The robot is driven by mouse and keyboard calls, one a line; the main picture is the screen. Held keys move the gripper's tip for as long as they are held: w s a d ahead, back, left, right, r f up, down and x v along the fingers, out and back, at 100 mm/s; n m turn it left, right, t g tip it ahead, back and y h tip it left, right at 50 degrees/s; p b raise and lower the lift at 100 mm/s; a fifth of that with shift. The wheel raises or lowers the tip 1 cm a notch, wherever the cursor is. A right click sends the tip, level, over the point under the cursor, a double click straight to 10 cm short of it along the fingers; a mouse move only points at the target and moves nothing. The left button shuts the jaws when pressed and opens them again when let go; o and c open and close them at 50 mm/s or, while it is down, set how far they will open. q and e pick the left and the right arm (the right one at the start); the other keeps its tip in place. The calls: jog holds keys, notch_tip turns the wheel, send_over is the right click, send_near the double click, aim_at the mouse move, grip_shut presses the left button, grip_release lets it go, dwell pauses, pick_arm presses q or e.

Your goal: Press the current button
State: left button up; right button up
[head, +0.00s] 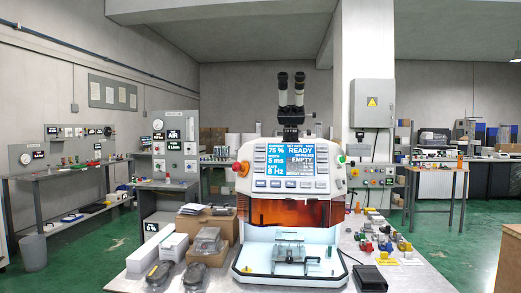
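A white bench-top machine (290,210) stands on the table straight ahead, with a black binocular eyepiece on top. Its blue screen (290,160) reads 75 %, 5 ms and 8 Hz on the left, and READY and EMPTY on the right. Small grey buttons (260,169) line the left side of the screen, with more buttons (322,170) on the right side and a row below. Their labels are too small to read, so I cannot tell which is the current button. Neither of my grippers is in view.
A red knob (243,168) and a green button (341,159) flank the panel. An orange window (290,212) covers the machine's upper front above a lit chamber. White boxes (173,246), dark items (195,276) and a cardboard box crowd the left; small coloured parts and a black pedal (369,278) lie right.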

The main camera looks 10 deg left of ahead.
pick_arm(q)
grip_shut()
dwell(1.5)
